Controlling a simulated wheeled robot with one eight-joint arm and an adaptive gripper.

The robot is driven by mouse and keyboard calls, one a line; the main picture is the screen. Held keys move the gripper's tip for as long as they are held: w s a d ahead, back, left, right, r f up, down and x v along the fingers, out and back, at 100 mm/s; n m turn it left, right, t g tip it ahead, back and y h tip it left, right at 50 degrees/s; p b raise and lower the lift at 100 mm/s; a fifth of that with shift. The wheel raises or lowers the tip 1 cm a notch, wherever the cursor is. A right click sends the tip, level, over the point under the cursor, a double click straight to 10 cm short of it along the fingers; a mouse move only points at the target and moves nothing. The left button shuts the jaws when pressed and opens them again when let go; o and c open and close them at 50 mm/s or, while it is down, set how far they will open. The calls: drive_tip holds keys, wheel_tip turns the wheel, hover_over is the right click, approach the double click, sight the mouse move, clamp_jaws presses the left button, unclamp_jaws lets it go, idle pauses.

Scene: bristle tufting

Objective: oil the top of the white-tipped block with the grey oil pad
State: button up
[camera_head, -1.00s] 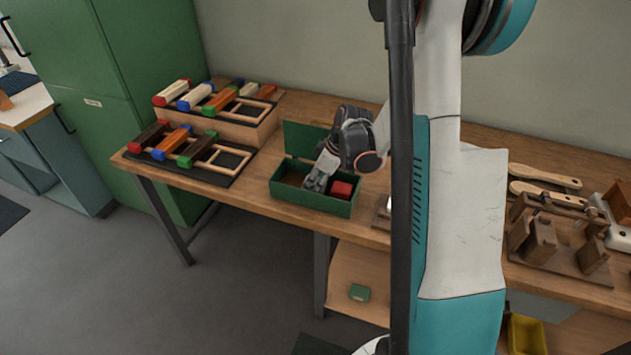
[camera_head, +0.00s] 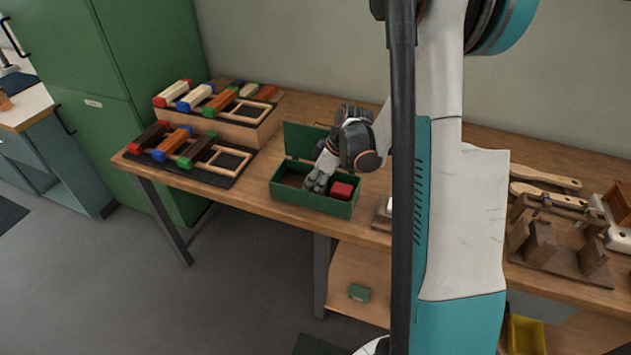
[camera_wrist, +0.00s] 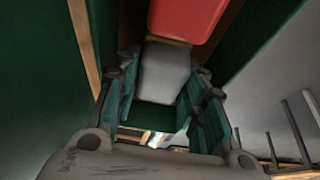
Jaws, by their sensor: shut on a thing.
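My gripper (camera_head: 317,182) reaches down into an open green box (camera_head: 322,204) on the workbench. In the wrist view its two teal-lined fingers (camera_wrist: 160,106) stand on either side of a grey block (camera_wrist: 165,72), which looks like the grey oil pad, and are shut on it. The pad is hidden by the hand in the head view. A red pad (camera_head: 342,189) lies in the box just right of the gripper and also shows in the wrist view (camera_wrist: 185,17). A small white piece (camera_head: 388,208) sits right of the box, partly behind a dark post; I cannot tell if it is the white-tipped block.
Two stepped racks with colour-tipped blocks (camera_head: 196,97) stand at the left of the bench (camera_head: 260,197). The box's raised lid (camera_head: 303,141) is behind my gripper. Wooden-handled tools (camera_head: 545,177) and a wooden fixture (camera_head: 560,255) are at the right.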

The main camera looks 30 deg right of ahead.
sight(316, 180)
drive_tip(key=shift+r+p, duration=1.95)
drive_tip(key=shift+r, duration=1.35)
drive_tip(key=shift+f, duration=0.1)
